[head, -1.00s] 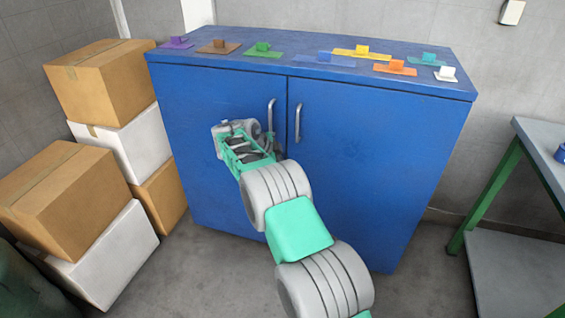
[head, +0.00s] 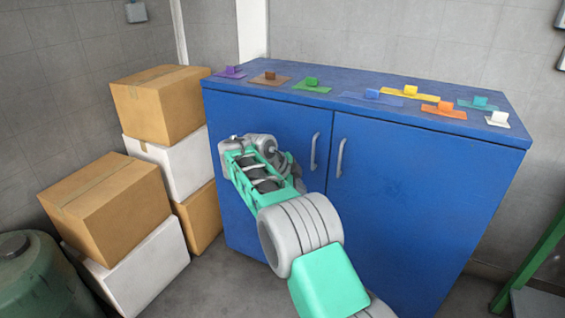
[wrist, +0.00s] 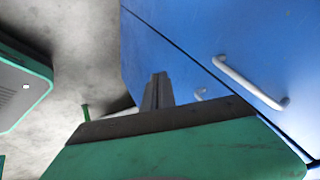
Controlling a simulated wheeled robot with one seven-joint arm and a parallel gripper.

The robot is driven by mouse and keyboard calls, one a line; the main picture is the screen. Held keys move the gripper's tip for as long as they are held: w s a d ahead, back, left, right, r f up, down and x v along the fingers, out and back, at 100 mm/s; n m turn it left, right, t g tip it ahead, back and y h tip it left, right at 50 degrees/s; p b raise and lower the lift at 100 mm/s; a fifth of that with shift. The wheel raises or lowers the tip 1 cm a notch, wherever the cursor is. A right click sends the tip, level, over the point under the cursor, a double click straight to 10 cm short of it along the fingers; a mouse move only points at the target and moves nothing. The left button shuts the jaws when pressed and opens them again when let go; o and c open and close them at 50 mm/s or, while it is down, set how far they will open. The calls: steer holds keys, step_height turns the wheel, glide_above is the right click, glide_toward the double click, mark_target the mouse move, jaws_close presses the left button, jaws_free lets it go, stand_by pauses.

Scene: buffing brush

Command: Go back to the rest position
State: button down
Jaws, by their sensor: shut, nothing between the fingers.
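My gripper (wrist: 157,92) shows in the wrist view as dark fingers held together, with nothing between them. In the head view my arm reaches out in front of the blue cabinet (head: 420,190), and the fingertips are hidden behind my wrist. Both cabinet doors are shut. The left door handle (head: 314,152) and the right door handle (head: 340,158) are to the right of my wrist in the head view. A pale handle (wrist: 250,82) also shows in the wrist view, to the right of the fingers and apart from them.
Several coloured blocks on flat plates, such as the green one (head: 312,84), stand on the cabinet top. Stacked boxes (head: 160,105) stand left of the cabinet. A green drum (head: 40,280) is at the lower left. A green-legged bench (head: 535,250) is at the right.

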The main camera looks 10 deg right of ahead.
steer(key=s+r+n+y+p, duration=0.3)
steer(key=s+r+n+p, duration=0.7)
steer(key=s+r, duration=0.4)
steer(key=s+a+n+y+p, duration=0.1)
steer(key=s+a+n+p, duration=0.1)
steer(key=s+n, duration=0.4)
steer(key=s+a+r+n+y+p, duration=0.1)
steer(key=s+a+n, duration=0.4)
steer(key=s, duration=0.9)
steer(key=n+y+p, duration=0.1)
steer(key=p, duration=0.1)
steer(key=shift+s+y+p, duration=0.3)
